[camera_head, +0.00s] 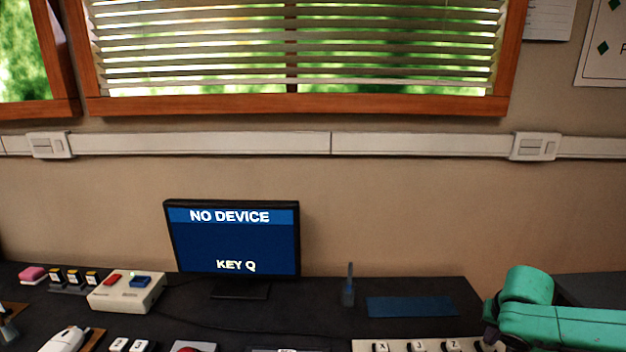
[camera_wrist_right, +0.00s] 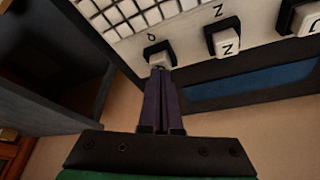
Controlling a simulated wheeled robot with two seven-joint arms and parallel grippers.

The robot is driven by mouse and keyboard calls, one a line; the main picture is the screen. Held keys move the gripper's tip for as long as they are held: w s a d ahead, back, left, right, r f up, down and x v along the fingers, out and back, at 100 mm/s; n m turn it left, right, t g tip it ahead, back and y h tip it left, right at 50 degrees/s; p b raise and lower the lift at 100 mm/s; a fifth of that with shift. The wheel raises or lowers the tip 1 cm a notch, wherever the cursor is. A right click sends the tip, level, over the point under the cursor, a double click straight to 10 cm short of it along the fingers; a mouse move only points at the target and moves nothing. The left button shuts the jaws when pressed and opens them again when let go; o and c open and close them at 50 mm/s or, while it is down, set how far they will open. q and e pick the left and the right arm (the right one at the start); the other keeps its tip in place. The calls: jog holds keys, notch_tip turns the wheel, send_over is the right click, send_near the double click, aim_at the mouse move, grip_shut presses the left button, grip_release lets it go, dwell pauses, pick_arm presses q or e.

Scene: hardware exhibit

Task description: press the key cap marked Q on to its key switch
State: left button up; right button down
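In the right wrist view a white key cap (camera_wrist_right: 160,58) sits on or over a dark switch beside a printed mark that looks like Q, on the pale board (camera_wrist_right: 128,45). Its own letter is not readable. My right gripper (camera_wrist_right: 160,72) has its two dark fingers side by side with only a thin gap. Their tips are at the cap and seem to touch it; nothing shows between them. In the head view my right gripper (camera_head: 490,338) is at the right end of the board (camera_head: 362,346), partly cut off. My left gripper is not in view.
Caps marked X (camera_head: 380,347), J (camera_head: 418,347) and Z (camera_head: 452,346) stand in a row left of my right gripper. A monitor (camera_head: 232,240) reads "NO DEVICE" and "KEY Q". A blue mat (camera_head: 410,306) lies behind the board. A button box (camera_head: 127,292) stands at left.

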jog(key=shift+r+p, duration=2.5)
jog(key=shift+r, duration=1)
